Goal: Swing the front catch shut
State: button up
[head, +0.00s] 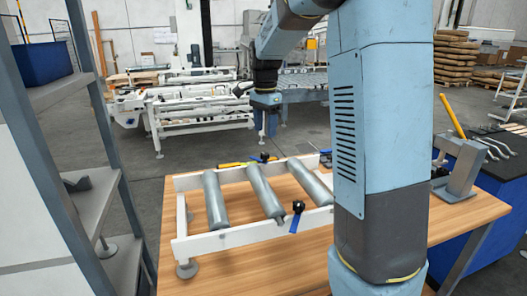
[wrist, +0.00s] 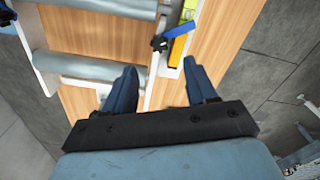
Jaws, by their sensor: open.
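The roller frame (head: 205,243) is a white frame with several grey rollers on the wooden table. The front catch, a blue lever (head: 294,224) with a black knob, is on the near rail and its lever sticks out toward the viewer. A similar far catch (head: 264,158) is at the far rail; a blue lever with a black knob (wrist: 178,38) in the wrist view appears to be this one. My gripper (head: 267,128) hangs above and beyond the far rail, apart from the front catch. Its fingers (wrist: 160,88) are open and empty.
A yellow tool (head: 232,165) lies by the far rail. A grey metal stand (head: 462,165) is at the table's right end. A shelf with a blue bin (head: 40,62) stands at the left. The wooden tabletop (head: 250,270) before the near rail is clear.

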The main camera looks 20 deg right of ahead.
aim_at(265, 154)
notch_tip(265, 154, down, 9)
jog(key=shift+r, duration=0.2)
jog(key=shift+c, duration=0.5)
